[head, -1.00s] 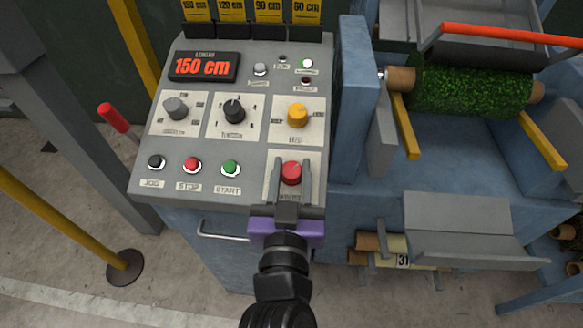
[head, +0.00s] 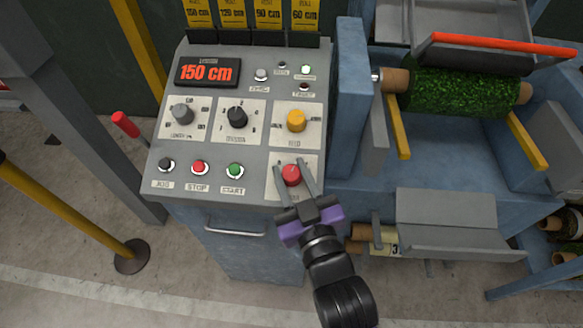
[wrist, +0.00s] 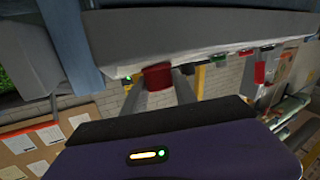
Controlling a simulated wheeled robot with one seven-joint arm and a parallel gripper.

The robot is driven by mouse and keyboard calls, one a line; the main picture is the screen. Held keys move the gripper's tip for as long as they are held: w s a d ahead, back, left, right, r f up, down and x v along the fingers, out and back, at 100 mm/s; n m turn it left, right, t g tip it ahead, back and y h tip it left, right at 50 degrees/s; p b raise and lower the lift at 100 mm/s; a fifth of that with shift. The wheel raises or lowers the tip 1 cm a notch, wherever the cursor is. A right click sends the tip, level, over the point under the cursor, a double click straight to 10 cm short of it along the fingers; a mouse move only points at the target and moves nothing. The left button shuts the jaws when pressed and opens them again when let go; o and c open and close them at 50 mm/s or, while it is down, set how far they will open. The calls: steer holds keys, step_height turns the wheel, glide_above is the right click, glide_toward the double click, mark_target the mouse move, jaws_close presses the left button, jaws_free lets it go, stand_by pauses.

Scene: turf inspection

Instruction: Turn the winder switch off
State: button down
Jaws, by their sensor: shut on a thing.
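A red rotary switch (head: 292,176) sits on a pale plate at the lower right of the grey control panel (head: 257,184). Its label is too blurred to read. My gripper (head: 290,165) has one finger on each side of the red switch and is shut on it. The gripper body is tilted, coming in from the lower right. In the wrist view, the red switch (wrist: 158,77) shows between the two grey fingers, under the panel's edge.
Black (head: 237,117) and yellow (head: 297,121) knobs are above the switch. Green (head: 235,170) and red (head: 200,168) buttons are to its left. The display (head: 207,72) reads 150 cm. A turf roll (head: 460,92) lies in the blue machine at right.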

steer(key=shift+n+g+y+b, duration=0.4)
steer(key=shift+n+g+y, duration=0.3)
steer(key=shift+n+y, duration=0.55)
steer(key=shift+f+n+g+y+b, duration=0.15)
steer(key=shift+n+g+y+b, duration=0.9)
steer(key=shift+n+b, duration=0.15)
steer(key=shift+w+d+n+g+y+b, duration=0.15)
steer(key=shift+n+g+y+b, duration=0.55)
steer(key=shift+n+g+b, duration=0.4)
steer(key=n+g, duration=0.1)
steer(key=n+g+y, duration=0.1)
steer(key=n+g, duration=0.2)
steer(key=shift+r+y, duration=0.3)
steer(key=shift+f+n+g+b, duration=0.1)
steer(key=shift+n+g+b, duration=0.2)
steer(key=shift+n+g, duration=1.65)
steer(key=shift+g, duration=0.4)
steer(key=shift+f, duration=0.1)
steer(key=c, duration=1)
jaws_free()
